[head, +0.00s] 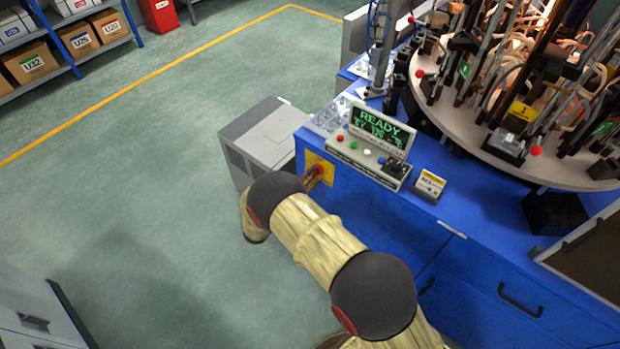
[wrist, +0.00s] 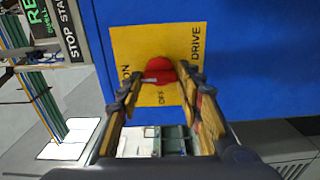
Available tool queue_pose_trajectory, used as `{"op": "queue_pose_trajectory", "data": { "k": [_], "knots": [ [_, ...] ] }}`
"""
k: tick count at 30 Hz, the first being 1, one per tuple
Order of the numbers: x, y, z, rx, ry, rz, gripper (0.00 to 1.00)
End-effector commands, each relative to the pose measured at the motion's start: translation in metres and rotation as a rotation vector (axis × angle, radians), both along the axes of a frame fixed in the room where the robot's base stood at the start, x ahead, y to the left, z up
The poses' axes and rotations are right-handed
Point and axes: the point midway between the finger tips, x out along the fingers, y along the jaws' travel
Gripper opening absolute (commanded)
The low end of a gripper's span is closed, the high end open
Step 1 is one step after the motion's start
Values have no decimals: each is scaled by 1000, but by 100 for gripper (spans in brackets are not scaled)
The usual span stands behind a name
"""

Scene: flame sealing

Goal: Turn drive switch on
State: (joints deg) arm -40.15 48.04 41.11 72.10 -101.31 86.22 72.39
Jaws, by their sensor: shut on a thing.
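The drive switch is a red knob (wrist: 159,70) on a yellow plate (wrist: 136,42) marked ON, OFF and DRIVE, on the blue cabinet's side. In the head view the red knob (head: 318,170) and the yellow plate (head: 318,160) are partly hidden by my arm. My gripper (wrist: 166,80) has its two fingers on either side of the red knob and is shut on it. The wrist view is turned, so the plate's words run sideways. I cannot tell exactly which mark the knob points to.
A control box (head: 370,155) with a screen reading READY and several coloured buttons stands on the blue cabinet (head: 480,260). A grey unit (head: 265,140) stands on the floor beside it. A round table (head: 470,130) full of apparatus is at the upper right. The green floor (head: 150,180) at left is clear.

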Motion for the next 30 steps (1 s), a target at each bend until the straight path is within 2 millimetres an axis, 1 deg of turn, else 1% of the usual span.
{"op": "queue_pose_trajectory", "data": {
  "k": [11, 12, 21, 30],
  "knots": [
    [-1, -1, -2, 2, 1, -1, 11],
    [-1, -1, -2, 2, 1, -1, 38],
    [0, 0, -1, 1, 0, -1, 55],
    [-1, 1, -1, 2, 0, 0, 55]
  ]
}}
